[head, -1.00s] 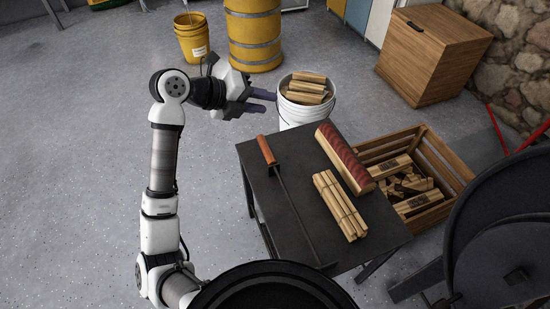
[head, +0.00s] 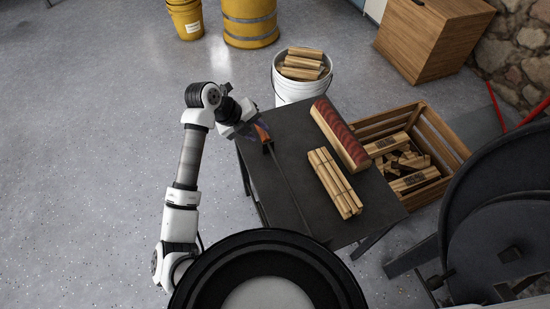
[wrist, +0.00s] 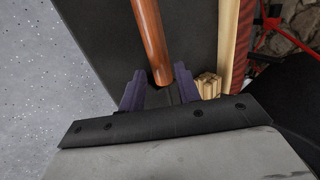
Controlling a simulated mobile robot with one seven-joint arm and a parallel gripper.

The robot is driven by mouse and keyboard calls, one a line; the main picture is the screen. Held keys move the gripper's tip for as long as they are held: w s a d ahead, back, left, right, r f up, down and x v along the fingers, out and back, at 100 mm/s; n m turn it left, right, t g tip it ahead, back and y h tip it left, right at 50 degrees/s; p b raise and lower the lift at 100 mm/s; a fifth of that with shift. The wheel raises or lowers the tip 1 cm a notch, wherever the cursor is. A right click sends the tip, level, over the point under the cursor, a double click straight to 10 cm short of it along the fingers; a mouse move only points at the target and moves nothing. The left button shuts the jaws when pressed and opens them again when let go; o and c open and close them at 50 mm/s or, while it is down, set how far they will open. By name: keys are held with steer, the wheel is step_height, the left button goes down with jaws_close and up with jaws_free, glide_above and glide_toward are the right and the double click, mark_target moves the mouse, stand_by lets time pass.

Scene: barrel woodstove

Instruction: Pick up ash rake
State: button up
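The ash rake has an orange-brown wooden handle (head: 263,132) and a thin dark rod (head: 287,186). It lies on the dark table (head: 300,142), its rod running toward the near edge. My gripper (head: 257,132) is over the table's left edge, at the handle. In the wrist view my gripper's two purple fingers (wrist: 160,92) are spread, with the end of the rake's handle (wrist: 152,42) between them. Gaps show on both sides of the handle. I cannot tell how far the fingertips are above the table. The rake's far end is hidden.
A bundle of sticks (head: 335,184) and a red-topped log (head: 340,136) lie right of the rake on the table. A white bucket of wood (head: 300,88) stands behind, a wooden crate (head: 447,145) to the right. A black round rim (head: 205,272) is in front.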

mark_target(262, 135)
steer(key=x, duration=0.4)
steer(key=shift+s+d+f, duration=0.15)
steer(key=shift+s+d, duration=0.05)
steer(key=shift+d, duration=0.05)
steer(key=shift+c, duration=0.4)
jaws_close()
